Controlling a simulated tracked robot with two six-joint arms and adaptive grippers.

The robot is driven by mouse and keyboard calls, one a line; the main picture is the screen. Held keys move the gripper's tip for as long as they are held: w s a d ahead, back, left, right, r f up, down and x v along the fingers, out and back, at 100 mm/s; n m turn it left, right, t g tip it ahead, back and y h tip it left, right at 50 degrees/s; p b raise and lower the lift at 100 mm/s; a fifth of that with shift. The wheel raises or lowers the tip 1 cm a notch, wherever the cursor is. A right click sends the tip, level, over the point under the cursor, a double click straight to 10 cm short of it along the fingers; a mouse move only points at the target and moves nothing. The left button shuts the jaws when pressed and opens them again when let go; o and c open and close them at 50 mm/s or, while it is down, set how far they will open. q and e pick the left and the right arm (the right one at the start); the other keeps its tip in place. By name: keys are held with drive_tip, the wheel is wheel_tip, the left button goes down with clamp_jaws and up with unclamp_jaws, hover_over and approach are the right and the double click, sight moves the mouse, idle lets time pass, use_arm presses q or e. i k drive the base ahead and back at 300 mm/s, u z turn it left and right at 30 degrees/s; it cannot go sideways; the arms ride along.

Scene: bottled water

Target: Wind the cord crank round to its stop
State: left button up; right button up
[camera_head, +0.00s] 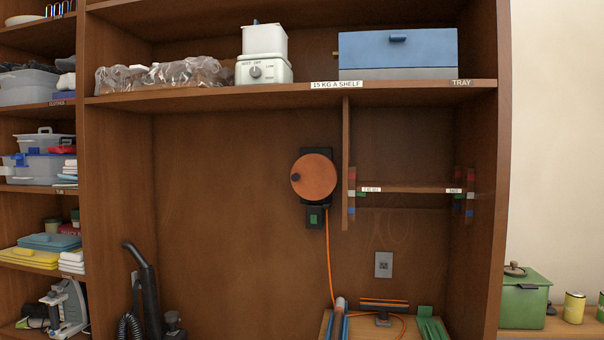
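The cord crank is a round orange-brown disc (318,177) on a dark mount against the back panel of the wooden cabinet. Its small black knob (295,178) sits at the disc's left edge. A black block with a green patch (314,217) is just under the disc. An orange cord (329,262) hangs from there to the low surface below. Neither of my grippers shows in the head view, and nothing touches the disc or knob.
A vertical divider (346,140) stands close right of the disc, with a small shelf (400,187) beyond it. A loaded shelf (200,98) runs above. A black vacuum-like device (149,290) stands lower left. The back panel left of the disc is clear.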

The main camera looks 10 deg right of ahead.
sight(313, 176)
drive_tip(key=z, duration=0.15)
drive_tip(key=i, duration=1.15)
drive_tip(key=z, duration=0.15)
